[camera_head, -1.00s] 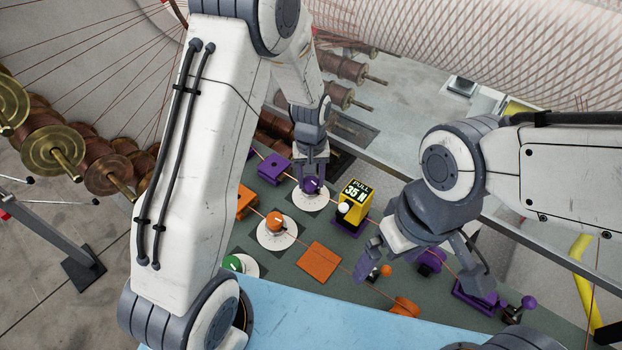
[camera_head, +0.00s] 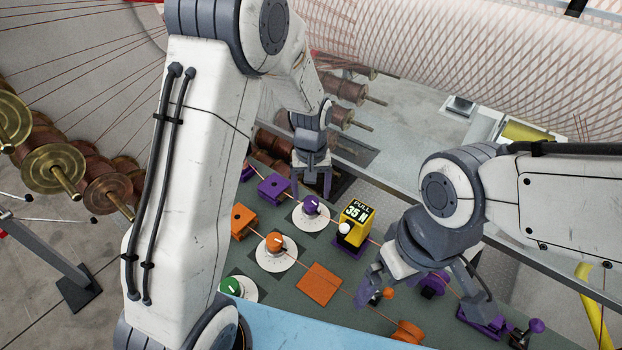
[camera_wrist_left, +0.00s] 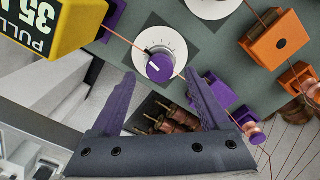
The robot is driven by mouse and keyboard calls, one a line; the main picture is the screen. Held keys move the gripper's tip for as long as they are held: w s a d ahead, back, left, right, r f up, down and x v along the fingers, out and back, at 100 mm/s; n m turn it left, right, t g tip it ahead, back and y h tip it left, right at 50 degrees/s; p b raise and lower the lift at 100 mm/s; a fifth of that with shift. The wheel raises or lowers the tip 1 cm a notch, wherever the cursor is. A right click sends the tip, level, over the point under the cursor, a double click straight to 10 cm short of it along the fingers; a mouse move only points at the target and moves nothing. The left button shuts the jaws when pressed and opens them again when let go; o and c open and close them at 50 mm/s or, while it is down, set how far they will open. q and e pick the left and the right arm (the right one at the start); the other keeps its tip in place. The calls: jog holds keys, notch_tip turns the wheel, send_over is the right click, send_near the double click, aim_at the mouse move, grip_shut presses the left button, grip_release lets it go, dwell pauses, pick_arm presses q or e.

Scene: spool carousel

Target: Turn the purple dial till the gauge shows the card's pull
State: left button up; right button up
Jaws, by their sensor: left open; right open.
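The purple dial (camera_head: 311,205) sits on a white round scale on the green panel; it also shows in the left wrist view (camera_wrist_left: 160,67) with a white pointer line. The yellow card block (camera_head: 356,214) beside it reads "PULL 35 N" and shows in part in the left wrist view (camera_wrist_left: 45,30). My left gripper (camera_head: 311,192) is open; in the left wrist view its purple fingers (camera_wrist_left: 163,88) stand apart, with the dial beyond their tips and nothing between them. My right gripper (camera_head: 417,292) is open over the panel's right part. I cannot make out a gauge reading.
An orange dial (camera_head: 274,243) and a green dial (camera_head: 230,287) stand nearer on the panel. An orange plate (camera_head: 320,284), purple blocks (camera_head: 273,188) and thin copper wires lie around them. A blue surface (camera_head: 285,325) borders the panel's near side.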

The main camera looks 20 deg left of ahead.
aim_at(311, 201)
pick_arm(q)
notch_tip(311, 201, up, 7)
jog(key=b, duration=0.1)
dwell(0.6)
